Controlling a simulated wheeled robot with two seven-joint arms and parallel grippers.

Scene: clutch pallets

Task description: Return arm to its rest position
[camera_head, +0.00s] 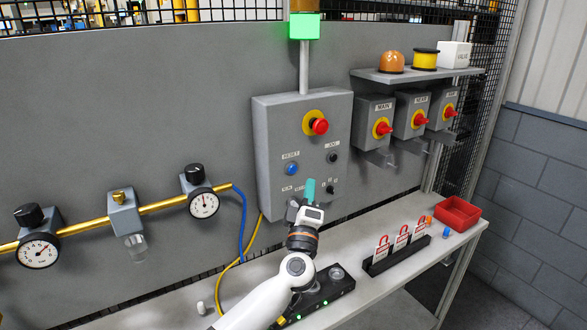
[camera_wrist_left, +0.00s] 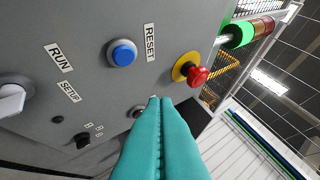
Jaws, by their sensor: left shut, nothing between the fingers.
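My left gripper (camera_head: 309,188) has teal fingers pressed together with nothing between them. In the head view it points up in front of the lower part of the grey control box (camera_head: 275,125). Its fingers fill the lower middle of the wrist view (camera_wrist_left: 160,103), with the tips overlapping the view of a small dark control on the panel. Whether the tips touch the panel cannot be told. The blue RESET button (camera_head: 292,168) is up and left of the fingers; it also shows in the wrist view (camera_wrist_left: 122,53). My right gripper is not in view.
A red emergency stop (camera_head: 319,126) sits higher on the box, under a lit green lamp (camera_head: 304,27). Below are a bench (camera_head: 385,292), a rack of red-and-white tags (camera_head: 400,243) and a red bin (camera_head: 457,214). Gauges (camera_head: 204,205) and yellow pipe line the left wall.

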